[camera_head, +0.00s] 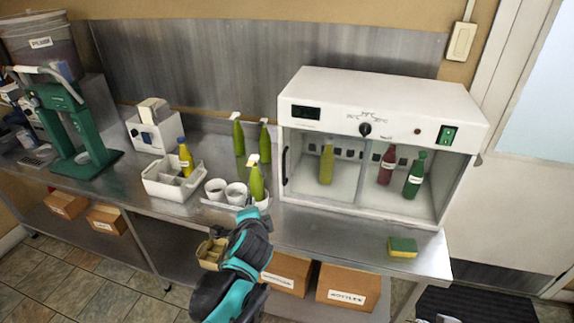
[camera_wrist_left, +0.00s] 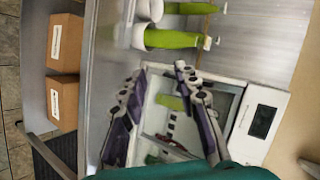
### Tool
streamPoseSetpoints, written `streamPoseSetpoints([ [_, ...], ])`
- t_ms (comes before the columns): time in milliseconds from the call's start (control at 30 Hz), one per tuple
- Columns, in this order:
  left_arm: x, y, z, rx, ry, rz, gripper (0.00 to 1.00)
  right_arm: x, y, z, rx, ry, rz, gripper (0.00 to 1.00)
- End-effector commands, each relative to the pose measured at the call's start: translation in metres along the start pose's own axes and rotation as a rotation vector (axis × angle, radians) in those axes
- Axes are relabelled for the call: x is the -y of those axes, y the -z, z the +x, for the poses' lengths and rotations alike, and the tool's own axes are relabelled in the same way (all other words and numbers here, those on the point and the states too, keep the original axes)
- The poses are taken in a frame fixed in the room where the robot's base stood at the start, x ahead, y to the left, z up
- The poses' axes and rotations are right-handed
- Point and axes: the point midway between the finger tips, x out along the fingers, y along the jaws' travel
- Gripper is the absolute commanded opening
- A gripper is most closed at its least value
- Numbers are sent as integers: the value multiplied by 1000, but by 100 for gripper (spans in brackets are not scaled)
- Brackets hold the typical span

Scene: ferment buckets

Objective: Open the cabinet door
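The white cabinet (camera_head: 390,100) stands on the steel counter at the right, with a dial and display on top. Its front is see-through, and a dark upright handle (camera_head: 285,166) is at the left edge. The door looks shut. My left gripper (camera_head: 252,216) is in front of the counter, low and left of the handle, apart from it. In the left wrist view the left gripper (camera_wrist_left: 160,82) has its fingers spread, with nothing between them, in front of the cabinet (camera_wrist_left: 262,122). The handle cannot be made out there. My right gripper is not in view.
A sponge (camera_head: 403,246) lies on the counter's front right. Bottles (camera_head: 413,178) stand inside the cabinet. Cardboard boxes (camera_head: 347,287) sit below.

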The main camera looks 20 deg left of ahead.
Motion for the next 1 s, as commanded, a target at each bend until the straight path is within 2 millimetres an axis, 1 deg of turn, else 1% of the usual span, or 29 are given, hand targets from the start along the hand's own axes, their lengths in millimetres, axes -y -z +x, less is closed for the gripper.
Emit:
streamPoseSetpoints([
  [33, 16, 8, 18, 1, 70, 161, 31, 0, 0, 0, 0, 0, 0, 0],
  [67, 25, 12, 27, 3, 112, 266, 31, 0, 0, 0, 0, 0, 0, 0],
  [100, 35, 19, 39, 10, 167, 408, 31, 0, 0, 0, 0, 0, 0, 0],
  [167, 47, 31, 56, 24, 247, 621, 31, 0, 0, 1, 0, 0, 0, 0],
  [200, 53, 39, 66, 38, 297, 765, 31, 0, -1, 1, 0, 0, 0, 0],
  [267, 58, 52, 81, 61, 367, 976, 31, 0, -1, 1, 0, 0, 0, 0],
  [300, 59, 60, 90, 79, 410, 1109, 31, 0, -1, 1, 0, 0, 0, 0],
  [400, 55, 78, 108, 125, 495, 1400, 31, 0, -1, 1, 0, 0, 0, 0],
  [500, 48, 91, 121, 162, 553, 1611, 31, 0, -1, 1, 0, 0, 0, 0],
  [600, 41, 98, 128, 186, 584, 1734, 31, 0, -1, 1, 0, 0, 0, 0],
  [700, 40, 101, 134, 196, 596, 1782, 31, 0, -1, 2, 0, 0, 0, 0],
  [867, 48, 107, 152, 197, 597, 1785, 31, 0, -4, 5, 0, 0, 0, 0],
  [1000, 59, 114, 173, 197, 596, 1783, 31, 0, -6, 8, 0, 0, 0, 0],
])
